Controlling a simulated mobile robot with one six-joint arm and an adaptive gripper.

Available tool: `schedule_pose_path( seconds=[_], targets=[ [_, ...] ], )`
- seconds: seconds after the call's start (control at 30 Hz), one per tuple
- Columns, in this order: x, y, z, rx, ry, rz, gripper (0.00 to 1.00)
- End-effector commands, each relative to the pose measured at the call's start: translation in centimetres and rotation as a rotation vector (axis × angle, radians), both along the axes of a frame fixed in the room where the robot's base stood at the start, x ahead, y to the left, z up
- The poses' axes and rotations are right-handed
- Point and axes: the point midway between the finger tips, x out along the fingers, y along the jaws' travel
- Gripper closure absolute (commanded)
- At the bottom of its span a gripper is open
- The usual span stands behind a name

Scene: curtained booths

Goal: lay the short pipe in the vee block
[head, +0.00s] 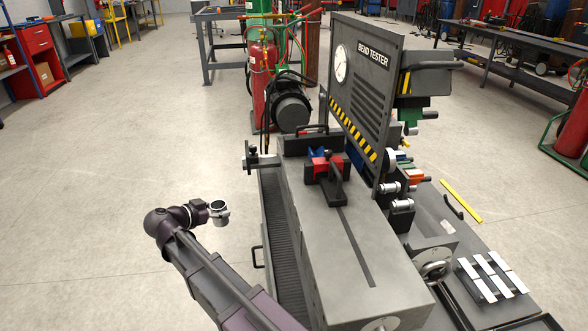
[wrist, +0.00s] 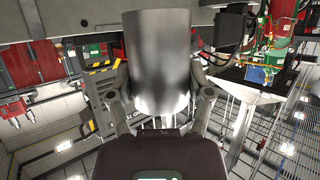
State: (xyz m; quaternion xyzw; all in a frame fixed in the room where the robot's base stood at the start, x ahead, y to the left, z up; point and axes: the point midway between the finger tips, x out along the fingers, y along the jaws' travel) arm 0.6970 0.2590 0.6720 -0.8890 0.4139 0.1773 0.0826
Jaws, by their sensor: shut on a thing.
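The short pipe (wrist: 158,55) is a smooth grey metal cylinder filling the upper middle of the wrist view. My gripper (wrist: 158,95) is shut on it, with one dark finger on each side. In the head view my arm reaches in from the bottom, and my gripper (head: 207,209) is at its end, left of the bend tester. A small silvery ring there looks like the end of the pipe. A dark block with red and blue parts (head: 327,180) sits on the grey machine bed. I cannot tell whether it is the vee block.
The bend tester panel (head: 365,85) stands upright behind the bed (head: 345,240). A motor (head: 291,105) and red gas cylinder (head: 262,75) stand beyond it. Short metal rollers (head: 400,204) and pale strips (head: 490,278) are at the right. The floor left of the machine is clear.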

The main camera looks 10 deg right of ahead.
Motion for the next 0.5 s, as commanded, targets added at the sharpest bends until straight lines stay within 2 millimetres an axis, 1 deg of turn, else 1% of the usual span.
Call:
schedule_pose_path(
  seconds=[0.03,0.27,0.5],
  targets=[
    [1.2,-0.8,1.0,-0.001,-0.001,-0.012,0.95],
    [5.4,-4.4,3.1,0.0,0.0,-0.053,0.95],
    [9.4,-8.7,5.2,0.0,0.0,-0.097,0.95]
  ],
)
